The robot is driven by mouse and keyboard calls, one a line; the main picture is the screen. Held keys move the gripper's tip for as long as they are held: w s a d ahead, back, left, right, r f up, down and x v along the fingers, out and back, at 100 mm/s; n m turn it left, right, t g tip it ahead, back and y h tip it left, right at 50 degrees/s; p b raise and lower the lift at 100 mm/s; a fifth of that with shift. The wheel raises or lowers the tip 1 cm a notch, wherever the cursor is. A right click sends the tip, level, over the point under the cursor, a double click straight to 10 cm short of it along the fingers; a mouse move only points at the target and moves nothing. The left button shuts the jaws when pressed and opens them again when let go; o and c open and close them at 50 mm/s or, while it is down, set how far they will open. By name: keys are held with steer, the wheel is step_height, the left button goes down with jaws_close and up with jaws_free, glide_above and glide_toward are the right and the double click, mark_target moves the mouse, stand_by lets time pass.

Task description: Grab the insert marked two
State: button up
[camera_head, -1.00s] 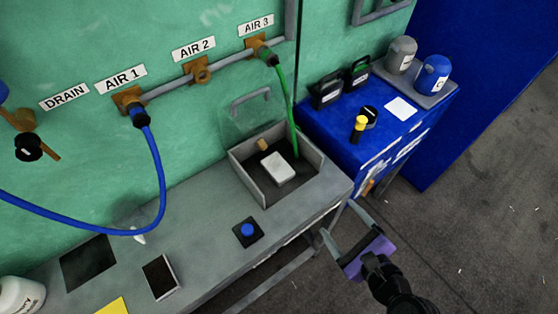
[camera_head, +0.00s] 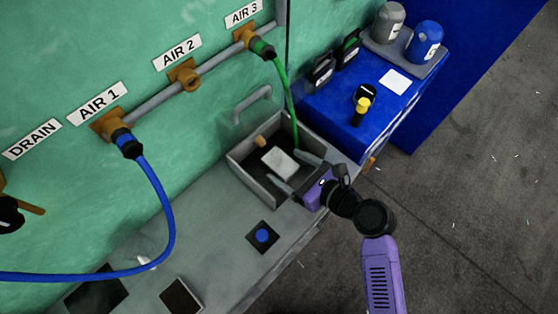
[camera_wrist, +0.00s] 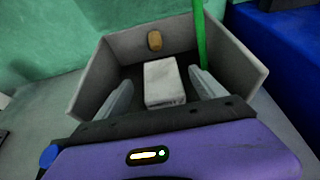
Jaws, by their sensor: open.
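A pale grey-white block (camera_head: 279,160) lies in the open grey bin (camera_head: 252,184) on the bench. It also shows in the wrist view (camera_wrist: 163,82). No mark "two" can be read on it, so I cannot tell whether it is the insert marked two. My gripper (camera_head: 296,171) is open at the bin's front side. In the wrist view its two grey fingers (camera_wrist: 163,92) stand apart on either side of the block's near part, with gaps visible. I cannot tell how far the fingertips are above the bin floor.
A green hose (camera_head: 289,97) hangs from AIR 3 into the back of the bin, close to my gripper. A small tan piece (camera_head: 261,141) is at the bin's back wall. A blue button (camera_head: 262,236) sits on the bench. A blue cabinet (camera_head: 345,125) stands to the right.

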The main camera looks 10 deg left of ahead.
mark_target(280, 162)
steer(key=shift+x, duration=1.95)
steer(key=shift+d, duration=0.1)
jaws_close()
